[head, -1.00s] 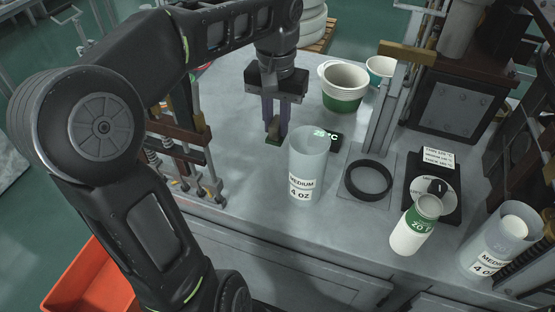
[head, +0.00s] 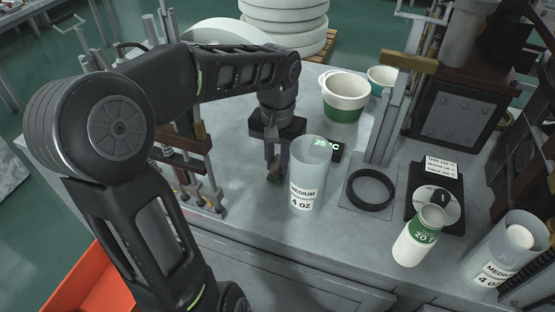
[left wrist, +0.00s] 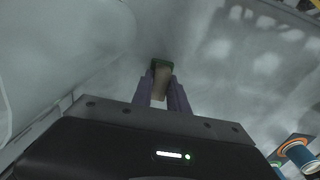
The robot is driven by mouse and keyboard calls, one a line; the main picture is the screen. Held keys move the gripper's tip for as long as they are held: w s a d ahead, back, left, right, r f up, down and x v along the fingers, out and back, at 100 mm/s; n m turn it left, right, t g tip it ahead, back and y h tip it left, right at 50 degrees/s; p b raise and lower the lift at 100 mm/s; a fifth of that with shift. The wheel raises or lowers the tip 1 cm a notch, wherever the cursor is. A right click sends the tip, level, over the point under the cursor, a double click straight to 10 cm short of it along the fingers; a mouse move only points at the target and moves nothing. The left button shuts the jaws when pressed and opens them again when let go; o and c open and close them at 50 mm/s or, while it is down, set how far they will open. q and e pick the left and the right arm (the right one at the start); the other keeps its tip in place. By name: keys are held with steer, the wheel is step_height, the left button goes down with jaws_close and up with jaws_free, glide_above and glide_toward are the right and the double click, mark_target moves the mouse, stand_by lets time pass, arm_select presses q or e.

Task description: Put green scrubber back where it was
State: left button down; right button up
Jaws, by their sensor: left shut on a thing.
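The green scrubber (left wrist: 160,63) is between the purple fingers of my left gripper (left wrist: 161,88). In the left wrist view it shows a dark green end and a tan body. In the head view my left gripper (head: 277,168) points down just left of the clear "MEDIUM 4 OZ" cup, low over the grey worktop. The scrubber's end (head: 275,178) is small and dark there, and I cannot tell whether it touches the worktop. My right gripper is not in view.
The clear cup (head: 306,178) stands close right of the gripper, with a temperature display (head: 335,150) behind it. A metal rack (head: 195,165) stands to the left. A black ring (head: 371,188), white-green bottle (head: 418,238) and green-white tub (head: 345,98) are farther right.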

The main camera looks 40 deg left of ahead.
mark_target(278, 160)
arm_select(q)
steer(key=shift+f, duration=0.15)
steer(key=c, duration=1.3)
jaws_free()
steer(key=shift+r, duration=0.2)
step_height(278, 160, up, 6)
steer(key=shift+w+r+b, duration=0.1)
steer(key=shift+b, duration=0.2)
steer(key=shift+r+p, duration=2.2)
steer(key=shift+r, duration=0.7)
